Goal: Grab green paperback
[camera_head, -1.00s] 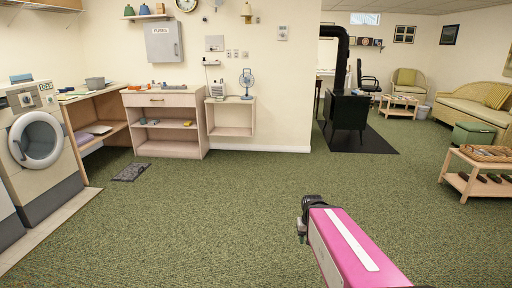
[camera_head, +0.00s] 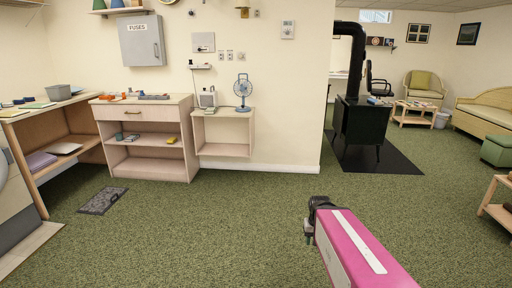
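A flat green item (camera_head: 38,105) lies on top of the wooden desk (camera_head: 72,146) at the left. It may be the green paperback, but it is too small to be sure. My gripper (camera_head: 309,230) shows as a dark shape at the end of my pink arm, over the carpet in the lower middle. It is far from the desk and touches nothing I can see. Its fingers are too small and dark to tell open from shut.
A wooden cabinet (camera_head: 147,113) with small items stands beside the desk, then a small wall shelf (camera_head: 224,151) with a blue fan (camera_head: 243,90). A black stove (camera_head: 361,122) stands right of the wall. A floor vent mat (camera_head: 102,201) lies at left.

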